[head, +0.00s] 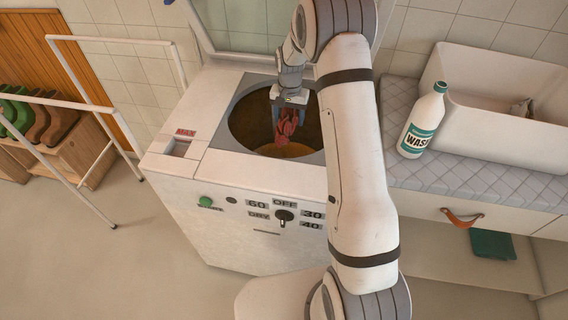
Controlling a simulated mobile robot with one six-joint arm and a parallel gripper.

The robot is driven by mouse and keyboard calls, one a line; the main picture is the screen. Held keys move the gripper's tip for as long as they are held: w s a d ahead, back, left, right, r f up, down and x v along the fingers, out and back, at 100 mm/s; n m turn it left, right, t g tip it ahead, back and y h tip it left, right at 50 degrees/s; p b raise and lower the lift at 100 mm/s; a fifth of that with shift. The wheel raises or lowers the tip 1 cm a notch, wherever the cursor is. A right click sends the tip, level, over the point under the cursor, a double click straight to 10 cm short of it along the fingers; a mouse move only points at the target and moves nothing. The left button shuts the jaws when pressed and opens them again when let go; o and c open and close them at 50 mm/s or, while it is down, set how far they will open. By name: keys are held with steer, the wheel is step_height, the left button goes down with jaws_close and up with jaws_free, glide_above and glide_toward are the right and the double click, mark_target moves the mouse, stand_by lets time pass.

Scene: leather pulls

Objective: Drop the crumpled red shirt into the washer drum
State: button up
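The crumpled red shirt (287,126) hangs from my gripper (289,103), over or within the round opening of the washer drum (252,118). My gripper points down, and its fingers look shut on the top of the shirt. The finger tips are small in the head view and partly covered by the cloth. The white washer (240,229) stands in the middle with its lid (235,38) raised at the back. How deep the shirt hangs inside the opening is hard to tell. My arm covers the right part of the washer.
A white detergent bottle (424,121) stands on a quilted counter (400,91) at right, beside a white basin (500,105). A leather pull (461,217) is on the drawer below. A white drying rack (100,108) and boots (48,119) are at left. Floor at lower left is clear.

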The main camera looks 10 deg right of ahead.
steer(key=shift+f+b, duration=0.3)
steer(key=shift+f, duration=0.6)
steer(key=o, duration=1.2)
steer(key=shift+c, duration=0.2)
step_height(320, 180, up, 8)
steer(key=shift+f+b, duration=0.25)
steer(key=shift+b, duration=0.1)
steer(key=shift+r, duration=0.2)
